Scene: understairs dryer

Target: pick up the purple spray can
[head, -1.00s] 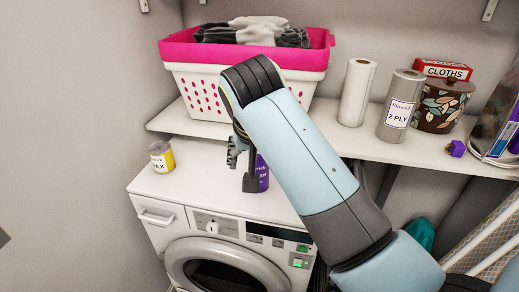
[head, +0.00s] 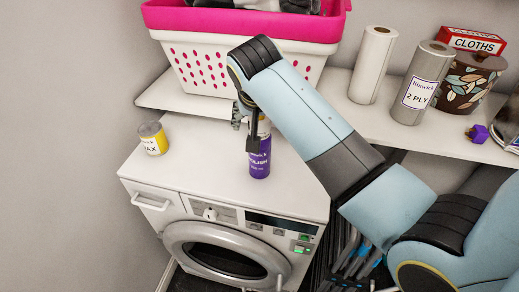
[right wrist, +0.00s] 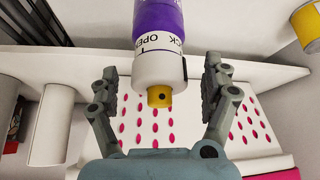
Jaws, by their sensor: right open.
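The purple spray can (head: 260,162) stands upright on top of the white dryer (head: 205,150), near its middle. Its upper part is partly hidden by my right gripper (head: 247,128) in the head view. In the right wrist view the can (right wrist: 158,20) shows a purple body, a white top and a yellow nozzle. The open fingers of my right gripper (right wrist: 161,70) lie on either side of the white top, with a visible gap on each side. My left gripper is not in view.
A yellow-labelled wax tin (head: 153,139) stands left of the can on the dryer. A pink and white basket (head: 200,72) sits on the shelf behind. Paper rolls, a patterned pot (head: 466,85), a red cloths box (head: 472,40) and a small purple item (head: 478,133) stand to the right.

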